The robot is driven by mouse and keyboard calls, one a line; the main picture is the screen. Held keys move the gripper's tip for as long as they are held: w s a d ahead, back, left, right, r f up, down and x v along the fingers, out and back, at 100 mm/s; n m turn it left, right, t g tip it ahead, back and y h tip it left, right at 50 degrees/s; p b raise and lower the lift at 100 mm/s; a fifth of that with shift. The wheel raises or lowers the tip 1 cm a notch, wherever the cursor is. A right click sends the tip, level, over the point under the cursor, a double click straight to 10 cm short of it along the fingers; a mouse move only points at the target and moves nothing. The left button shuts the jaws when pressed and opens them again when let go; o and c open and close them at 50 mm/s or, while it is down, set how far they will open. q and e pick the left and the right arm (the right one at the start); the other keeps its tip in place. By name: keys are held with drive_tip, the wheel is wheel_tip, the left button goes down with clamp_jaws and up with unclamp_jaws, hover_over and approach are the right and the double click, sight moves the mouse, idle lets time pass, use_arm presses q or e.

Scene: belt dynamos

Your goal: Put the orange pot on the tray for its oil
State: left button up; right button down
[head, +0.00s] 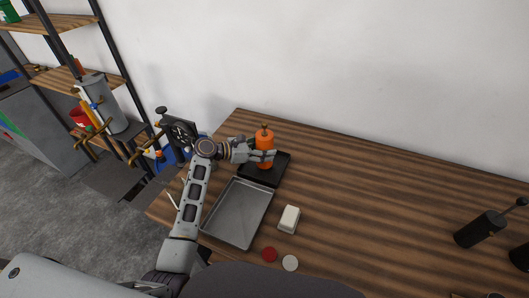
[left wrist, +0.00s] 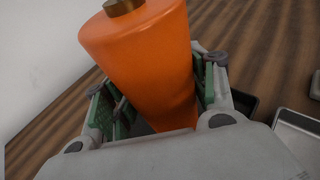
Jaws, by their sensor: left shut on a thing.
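The orange pot (head: 265,137) is an upright cylinder with a brass-coloured cap, at the back left of the wooden table. My left gripper (head: 262,155) is shut on it from the left side. The left wrist view shows the orange pot (left wrist: 140,55) between the green-padded fingers; its lower end is hidden there. A black tray (head: 278,174) lies directly below the pot; I cannot tell whether the pot touches it. A grey metal tray (head: 237,213), empty, lies in front of it. My right gripper is not in view.
A white block (head: 289,218), a red disc (head: 269,254) and a pale disc (head: 290,263) lie right of the grey tray. A black cylinder with a crank (head: 480,229) is at the far right. The table's middle is clear. A shelf rack (head: 75,80) stands left.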

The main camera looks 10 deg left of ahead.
use_arm(q)
drive_tip(key=shift+f, duration=0.75)
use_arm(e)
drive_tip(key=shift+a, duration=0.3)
use_arm(q)
drive_tip(key=o, duration=1.6)
drive_tip(key=shift+f, duration=0.15)
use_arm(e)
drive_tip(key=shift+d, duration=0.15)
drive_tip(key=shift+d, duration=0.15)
